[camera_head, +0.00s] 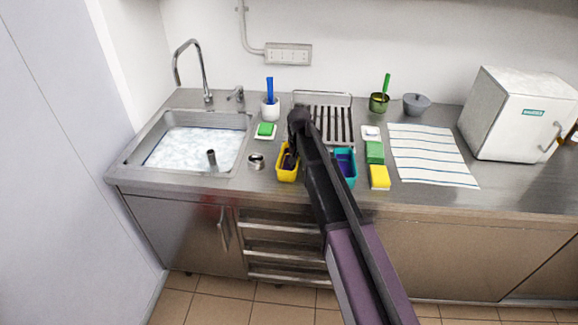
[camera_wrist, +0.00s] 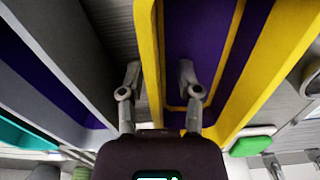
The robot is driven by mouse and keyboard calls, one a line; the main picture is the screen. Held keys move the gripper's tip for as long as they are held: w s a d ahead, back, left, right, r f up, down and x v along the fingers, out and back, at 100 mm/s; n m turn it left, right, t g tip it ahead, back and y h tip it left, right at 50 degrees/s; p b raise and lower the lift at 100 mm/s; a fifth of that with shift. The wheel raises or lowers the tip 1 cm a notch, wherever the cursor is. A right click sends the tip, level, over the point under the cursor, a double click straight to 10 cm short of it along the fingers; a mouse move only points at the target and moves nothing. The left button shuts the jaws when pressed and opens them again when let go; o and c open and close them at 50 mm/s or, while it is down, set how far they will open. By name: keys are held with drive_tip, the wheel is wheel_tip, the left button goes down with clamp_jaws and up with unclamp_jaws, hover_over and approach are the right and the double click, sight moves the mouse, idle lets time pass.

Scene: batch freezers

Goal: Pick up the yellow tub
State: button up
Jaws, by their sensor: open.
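The yellow tub (camera_head: 282,176) stands on the steel counter, right of the sink, with a dark purple inside. My gripper (camera_head: 291,152) is over it in the head view, and my arm hides part of it. In the wrist view my gripper (camera_wrist: 159,78) is open, its fingers apart. A yellow wall of the tub (camera_wrist: 148,45) runs between the fingers. The right finger is over the purple inside and the left finger is outside that wall. Whether either finger touches the wall, I cannot tell.
A teal tub (camera_head: 351,179) stands close on the right, partly behind my arm. A small metal cup (camera_head: 256,162) is on the left, near the sink (camera_head: 135,160). A green sponge (camera_head: 375,152) and a yellow sponge (camera_head: 380,178) lie farther right. A dish rack (camera_head: 340,100) is behind.

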idle(0.5)
clamp_jaws()
drive_tip(key=shift+r, duration=0.15)
wheel_tip(320, 180, up, 10)
drive_tip(key=p, duration=1)
drive_tip(key=shift+s, duration=0.1)
idle(1.1)
